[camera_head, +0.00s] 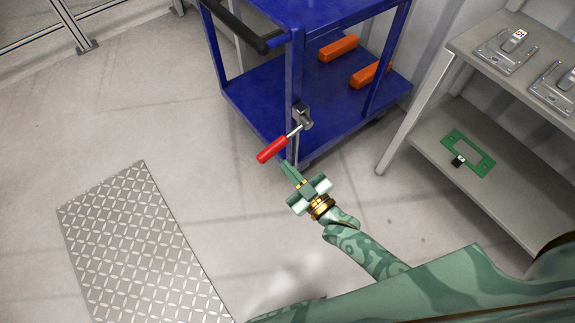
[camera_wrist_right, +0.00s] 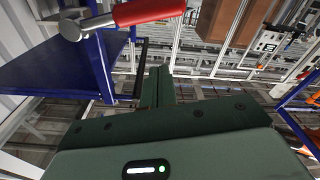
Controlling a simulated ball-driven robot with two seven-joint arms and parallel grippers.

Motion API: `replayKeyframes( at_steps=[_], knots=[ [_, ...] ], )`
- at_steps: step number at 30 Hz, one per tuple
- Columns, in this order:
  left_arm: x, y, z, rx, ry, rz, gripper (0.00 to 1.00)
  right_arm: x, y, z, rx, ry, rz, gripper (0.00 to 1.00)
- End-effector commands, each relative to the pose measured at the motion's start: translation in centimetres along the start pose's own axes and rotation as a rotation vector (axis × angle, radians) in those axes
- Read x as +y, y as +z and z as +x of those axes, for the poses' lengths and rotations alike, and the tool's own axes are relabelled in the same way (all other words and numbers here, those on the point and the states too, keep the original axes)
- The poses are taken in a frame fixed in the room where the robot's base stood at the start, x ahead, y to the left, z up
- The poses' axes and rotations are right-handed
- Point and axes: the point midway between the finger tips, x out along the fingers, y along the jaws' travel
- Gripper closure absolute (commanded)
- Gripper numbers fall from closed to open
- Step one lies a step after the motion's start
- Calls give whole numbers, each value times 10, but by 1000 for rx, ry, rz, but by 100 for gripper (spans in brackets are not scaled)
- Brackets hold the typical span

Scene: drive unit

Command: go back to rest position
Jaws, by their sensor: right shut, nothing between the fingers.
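My right gripper (camera_head: 287,168) is shut and empty. In the head view its fingers point up and left, just below a red-handled tool (camera_head: 272,150) at the front post of the blue cart. I cannot tell from the head view whether they touch. In the right wrist view the shut fingers (camera_wrist_right: 160,88) show below the red handle (camera_wrist_right: 148,11), with a visible space between them. My left gripper is not in view.
The blue cart (camera_head: 245,95) carries orange blocks (camera_head: 338,48) on its lower shelf. A grey shelf unit (camera_head: 425,150) at the right holds metal parts (camera_head: 505,52) and a green frame (camera_head: 467,153). A metal tread plate (camera_head: 140,245) lies on the floor at the left. Open floor lies between.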

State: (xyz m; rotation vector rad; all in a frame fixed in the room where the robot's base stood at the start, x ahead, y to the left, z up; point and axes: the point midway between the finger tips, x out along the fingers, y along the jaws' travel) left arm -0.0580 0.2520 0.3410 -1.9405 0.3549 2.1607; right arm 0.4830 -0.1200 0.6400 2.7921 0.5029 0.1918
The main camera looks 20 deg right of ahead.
Motion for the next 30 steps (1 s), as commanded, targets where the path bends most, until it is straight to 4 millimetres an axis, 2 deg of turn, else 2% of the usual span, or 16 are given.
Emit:
replayKeyframes(
  at_steps=[12, 14, 17, 18, 20, 21, 23, 24, 26, 27, 29, 30],
  knots=[
    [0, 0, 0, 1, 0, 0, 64, -1, 2, 0, -12, -5, 16, 100],
    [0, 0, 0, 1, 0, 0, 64, -5, 14, -1, -64, -21, 29, 100],
    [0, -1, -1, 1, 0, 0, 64, -15, 62, -20, -251, -58, 58, 100],
    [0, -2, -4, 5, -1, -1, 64, -19, 84, -37, -353, -73, 73, 100],
    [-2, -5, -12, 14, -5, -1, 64, -28, 118, -73, -523, -93, 101, 100],
    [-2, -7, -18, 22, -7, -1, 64, -33, 137, -103, -638, -106, 118, 100],
    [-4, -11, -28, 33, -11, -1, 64, -42, 160, -152, -804, -121, 145, 100],
    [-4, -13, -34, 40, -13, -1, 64, -48, 171, -187, -908, -131, 161, 100],
    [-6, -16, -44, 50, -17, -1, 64, -57, 182, -241, -1057, -144, 184, 100],
    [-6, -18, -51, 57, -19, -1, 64, -62, 186, -278, -1153, -152, 199, 100],
    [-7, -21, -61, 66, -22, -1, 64, -70, 186, -331, -1283, -166, 218, 100],
    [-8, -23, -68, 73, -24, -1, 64, -75, 183, -365, -1359, -175, 228, 100]
  ],
)
